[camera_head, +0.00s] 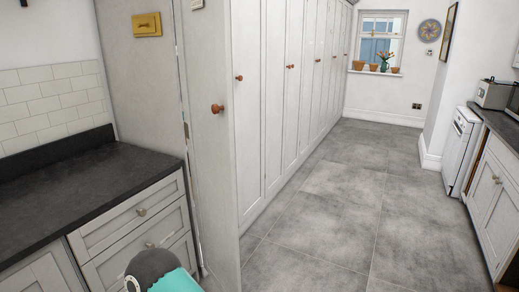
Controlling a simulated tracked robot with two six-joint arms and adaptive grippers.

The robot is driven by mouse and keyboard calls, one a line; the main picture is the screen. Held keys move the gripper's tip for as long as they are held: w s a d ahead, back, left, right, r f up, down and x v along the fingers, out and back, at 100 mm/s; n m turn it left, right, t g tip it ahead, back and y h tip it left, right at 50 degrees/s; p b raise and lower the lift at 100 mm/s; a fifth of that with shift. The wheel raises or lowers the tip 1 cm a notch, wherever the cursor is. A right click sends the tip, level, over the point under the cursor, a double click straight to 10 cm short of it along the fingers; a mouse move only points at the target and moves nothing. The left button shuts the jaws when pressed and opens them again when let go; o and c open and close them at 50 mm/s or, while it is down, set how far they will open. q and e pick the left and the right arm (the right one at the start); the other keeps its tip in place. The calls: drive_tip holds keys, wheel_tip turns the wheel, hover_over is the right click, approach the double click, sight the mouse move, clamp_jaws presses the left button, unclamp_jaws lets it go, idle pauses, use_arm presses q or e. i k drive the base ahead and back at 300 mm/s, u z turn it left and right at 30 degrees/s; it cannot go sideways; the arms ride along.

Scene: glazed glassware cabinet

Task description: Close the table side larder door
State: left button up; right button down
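A tall white larder door (209,160) with a round wooden knob (217,108) stands at the near end of the row of tall cupboards. It appears to stand out from the row, ajar, with a hinge visible along its left edge. How wide the gap is, I cannot tell. A second tall door (247,120) with a wooden knob is just beyond it and looks flush. A teal and dark grey part of my arm shows at the bottom edge, below the drawers. Neither gripper's fingers are in view, and no contact with the door shows.
A dark worktop (85,190) over white drawers (140,215) is close on the left. Grey tiled floor (330,220) is clear along the cupboards. White units (485,180) and a white appliance (459,150) line the right. A window (378,45) is at the far end.

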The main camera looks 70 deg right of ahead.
sight(203, 27)
drive_tip(key=z, duration=0.2)
drive_tip(key=i, duration=0.3)
drive_tip(key=z, duration=2.05)
drive_tip(key=i, duration=1.7)
drive_tip(key=u, duration=0.45)
drive_tip(key=k, duration=1)
drive_tip(key=u, duration=0.25)
drive_tip(key=i, duration=0.75)
drive_tip(key=u, duration=0.05)
